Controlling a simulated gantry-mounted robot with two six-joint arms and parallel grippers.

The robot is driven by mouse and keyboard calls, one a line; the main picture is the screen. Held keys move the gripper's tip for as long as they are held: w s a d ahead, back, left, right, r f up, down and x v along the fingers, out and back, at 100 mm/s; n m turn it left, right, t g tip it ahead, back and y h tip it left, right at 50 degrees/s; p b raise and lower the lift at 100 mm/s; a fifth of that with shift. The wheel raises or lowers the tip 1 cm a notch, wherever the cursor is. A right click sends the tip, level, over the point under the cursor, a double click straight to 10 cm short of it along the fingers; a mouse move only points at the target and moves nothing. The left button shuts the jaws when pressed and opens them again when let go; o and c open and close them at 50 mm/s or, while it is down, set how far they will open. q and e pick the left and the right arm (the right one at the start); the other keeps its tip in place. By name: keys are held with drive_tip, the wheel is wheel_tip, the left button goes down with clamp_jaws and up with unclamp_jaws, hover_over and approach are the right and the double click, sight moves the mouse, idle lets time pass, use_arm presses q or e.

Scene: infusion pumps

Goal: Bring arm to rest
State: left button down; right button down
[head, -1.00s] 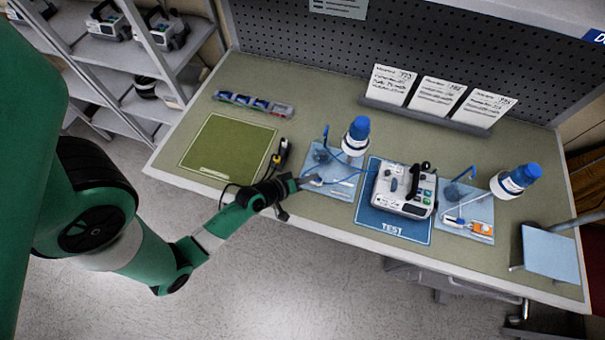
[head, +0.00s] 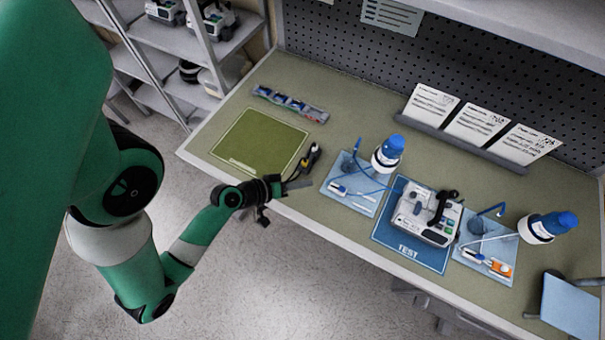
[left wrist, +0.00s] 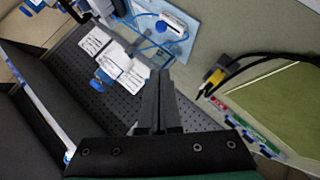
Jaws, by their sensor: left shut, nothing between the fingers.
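My left gripper (head: 299,184) is shut and empty at the front edge of the bench, between the green mat and the left blue tray. Its closed fingers also show in the left wrist view (left wrist: 157,100). A white infusion pump (head: 425,217) stands on the blue TEST mat (head: 408,253). The left tray (head: 352,203) holds a white and blue piece with blue tubing, and a blue-capped bottle (head: 388,153) stands at its back. My right gripper is not in view.
A green mat (head: 260,141) lies at the bench's left, with a black cable and yellow connector (head: 311,160) beside it. A coloured strip (head: 290,103) lies behind. The right tray (head: 487,249) holds an orange-tipped piece. Open floor lies in front of the bench.

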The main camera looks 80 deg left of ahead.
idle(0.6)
use_arm(q)
drive_tip(key=w+d+r+m+t+h, duration=0.2)
drive_tip(key=w+r+m+t+h, duration=0.35)
drive_tip(key=w+r, duration=1.25)
drive_tip(key=w+d+r+m+t+h, duration=0.1)
drive_tip(key=w+d+r+m+t, duration=0.2)
drive_tip(key=r, duration=0.7)
drive_tip(key=w+d+r+m+t+h, duration=0.1)
drive_tip(key=w+d+r+m, duration=0.2)
drive_tip(key=d+r+m, duration=0.5)
drive_tip(key=s+d+r+t+h, duration=0.1)
drive_tip(key=s+d+r+t, duration=0.1)
drive_tip(key=r, duration=0.7)
drive_tip(key=s+d+r+t+h, duration=0.1)
drive_tip(key=s+d+r+t, duration=0.15)
drive_tip(key=r, duration=0.65)
drive_tip(key=s+d+r+t, duration=0.1)
drive_tip(key=s+r+t, duration=0.15)
drive_tip(key=r, duration=0.75)
wheel_tip(320, 180, up, 16)
drive_tip(key=a+y+p, duration=0.2)
drive_tip(key=y+p, duration=0.1)
drive_tip(key=p, duration=1.3)
drive_tip(key=shift+s+a+r+n+p, duration=0.25)
drive_tip(key=shift+s+a+n+p, duration=0.05)
drive_tip(key=shift+a+n+p, duration=0.15)
